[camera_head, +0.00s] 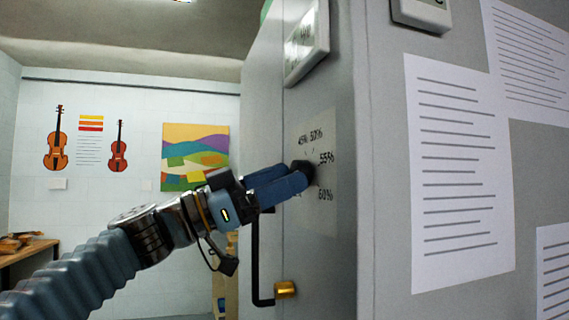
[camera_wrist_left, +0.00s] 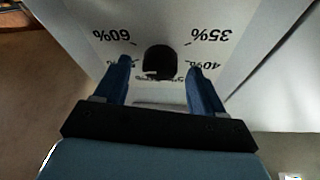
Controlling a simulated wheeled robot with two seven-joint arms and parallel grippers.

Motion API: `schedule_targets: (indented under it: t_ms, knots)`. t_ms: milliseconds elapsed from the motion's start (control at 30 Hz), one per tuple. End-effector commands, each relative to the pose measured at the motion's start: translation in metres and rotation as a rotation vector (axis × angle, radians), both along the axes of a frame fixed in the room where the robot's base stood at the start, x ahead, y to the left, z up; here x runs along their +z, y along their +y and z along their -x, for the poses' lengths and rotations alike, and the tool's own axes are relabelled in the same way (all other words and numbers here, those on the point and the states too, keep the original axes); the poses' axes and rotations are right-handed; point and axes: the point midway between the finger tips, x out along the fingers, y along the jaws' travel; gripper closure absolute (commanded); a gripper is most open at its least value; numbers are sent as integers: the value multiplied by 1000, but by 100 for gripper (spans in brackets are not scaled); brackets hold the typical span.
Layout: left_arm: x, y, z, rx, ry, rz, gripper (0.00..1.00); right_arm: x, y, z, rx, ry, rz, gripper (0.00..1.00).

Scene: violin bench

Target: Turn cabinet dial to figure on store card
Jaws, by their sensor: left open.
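The cabinet dial is a small dark knob (camera_head: 303,166) on a pale printed scale sheet (camera_head: 325,215) on the cabinet door. In the head view 45%, 50%, 55% and 60% can be read around it. The wrist view shows the knob (camera_wrist_left: 158,62) with 60%, 35% and 40% upside down; its pointer setting cannot be read. My left gripper (camera_head: 304,176) is open, its blue fingers at the knob. In the wrist view the fingers (camera_wrist_left: 160,82) lie on either side of the knob, with gaps visible. I cannot identify the store card for certain. My right gripper is not in view.
A white framed plate (camera_head: 307,42) with small unreadable print sits above the dial. A black door handle (camera_head: 256,265) and a brass lock (camera_head: 285,289) are below. Printed sheets (camera_head: 460,170) cover the cabinet side. Violin pictures (camera_head: 56,145) hang on the far wall.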

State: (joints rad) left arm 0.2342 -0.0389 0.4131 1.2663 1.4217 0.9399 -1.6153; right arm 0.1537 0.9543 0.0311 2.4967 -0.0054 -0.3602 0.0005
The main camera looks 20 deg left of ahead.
Motion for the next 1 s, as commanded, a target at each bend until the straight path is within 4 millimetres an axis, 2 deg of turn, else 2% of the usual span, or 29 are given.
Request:
schedule_targets:
  t_ms: [133,400,767,1000]
  knots:
    - [3,-7,-4,0,1,0,31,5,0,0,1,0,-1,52]
    - [3,-8,-5,0,1,0,32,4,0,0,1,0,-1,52]
    - [3,-8,-4,0,1,-1,87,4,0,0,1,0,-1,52]
    - [2,-8,-4,1,17,12,87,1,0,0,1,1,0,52]
